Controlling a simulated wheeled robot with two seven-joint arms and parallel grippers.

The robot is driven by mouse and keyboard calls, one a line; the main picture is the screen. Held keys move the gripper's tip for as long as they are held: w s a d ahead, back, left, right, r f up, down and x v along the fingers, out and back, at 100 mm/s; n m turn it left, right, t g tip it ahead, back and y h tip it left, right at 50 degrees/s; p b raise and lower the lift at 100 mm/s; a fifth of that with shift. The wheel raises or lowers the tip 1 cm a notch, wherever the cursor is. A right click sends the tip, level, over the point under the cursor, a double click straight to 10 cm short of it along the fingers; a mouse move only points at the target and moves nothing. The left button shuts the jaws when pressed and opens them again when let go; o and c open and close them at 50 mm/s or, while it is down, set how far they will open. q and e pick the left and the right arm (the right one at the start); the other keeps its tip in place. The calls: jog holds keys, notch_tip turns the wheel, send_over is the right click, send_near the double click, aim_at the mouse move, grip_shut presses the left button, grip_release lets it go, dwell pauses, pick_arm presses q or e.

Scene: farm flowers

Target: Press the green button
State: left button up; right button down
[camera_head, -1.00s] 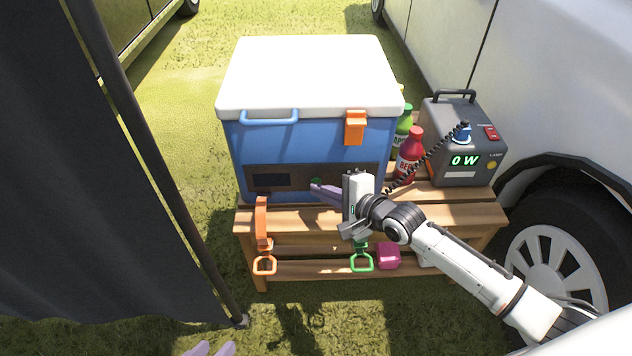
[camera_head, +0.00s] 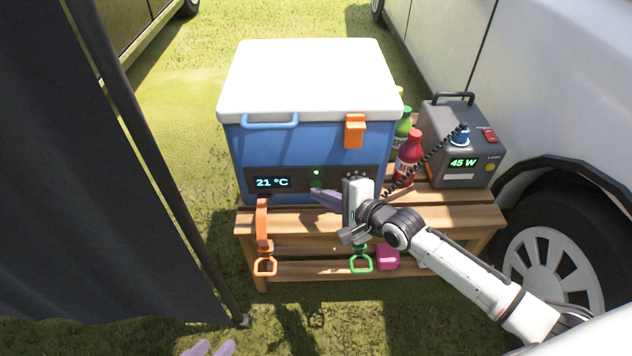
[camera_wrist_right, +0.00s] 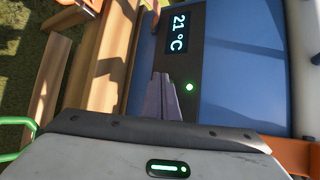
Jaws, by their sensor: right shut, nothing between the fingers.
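The blue cooler (camera_head: 310,140) with a white lid stands on a wooden bench. Its dark front panel (camera_head: 336,174) has a lit display (camera_head: 272,182) reading 21 °C and a glowing green light (camera_head: 317,172). The green button (camera_head: 316,183) shows as a small dark green patch just below the light, partly hidden by my fingertips. My right gripper (camera_head: 315,192) is shut and empty, its purple tips at the panel beside the light. In the right wrist view the shut fingers (camera_wrist_right: 161,82) lie beside the green light (camera_wrist_right: 189,87); the button is hidden.
A grey power box (camera_head: 463,145) reading 45 W stands right of the cooler, with a coiled cable. Red (camera_head: 408,160) and green bottles stand between them. Orange (camera_head: 263,240) and green straps hang at the bench (camera_head: 300,222) front. A dark cloth (camera_head: 80,180) and pole fill the left.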

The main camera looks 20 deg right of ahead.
jog(key=shift+s, duration=0.15)
jog(key=s+a+p, duration=0.1)
jog(key=s+p, duration=0.4)
jog(key=shift+s+a+p, duration=0.3)
jog(key=shift+s+a, duration=0.1)
